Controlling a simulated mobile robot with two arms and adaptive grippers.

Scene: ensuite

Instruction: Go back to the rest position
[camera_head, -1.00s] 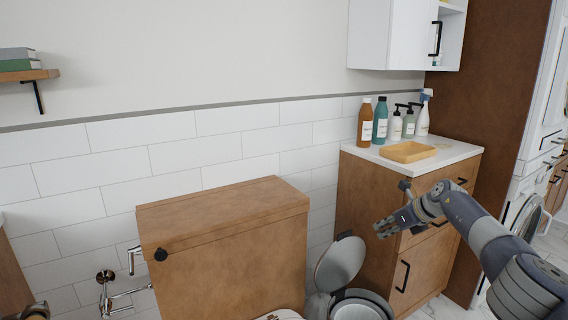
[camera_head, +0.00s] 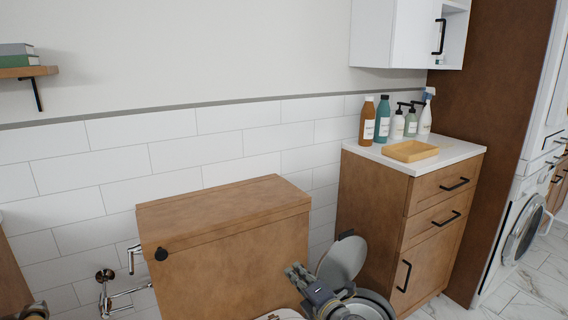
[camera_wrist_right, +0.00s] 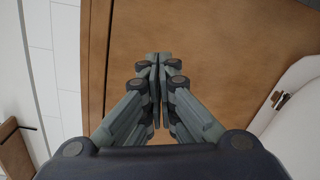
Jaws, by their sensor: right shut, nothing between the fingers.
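My right gripper (camera_head: 298,275) is low in the head view, at the right side of the wooden toilet tank (camera_head: 230,245) and in front of the open trash bin's raised lid (camera_head: 343,259). In the right wrist view, my right gripper (camera_wrist_right: 158,58) has its fingers together with nothing between them. The brown wooden tank surface (camera_wrist_right: 215,45) lies beyond the fingertips there; I cannot tell whether they touch it.
A wooden cabinet (camera_head: 375,205) with a white top stands at right, carrying several bottles and a wooden tray (camera_head: 410,151). A wall cabinet (camera_head: 400,35) hangs above. A washing machine (camera_head: 520,230) is at far right. A shelf (camera_head: 28,72) is at upper left.

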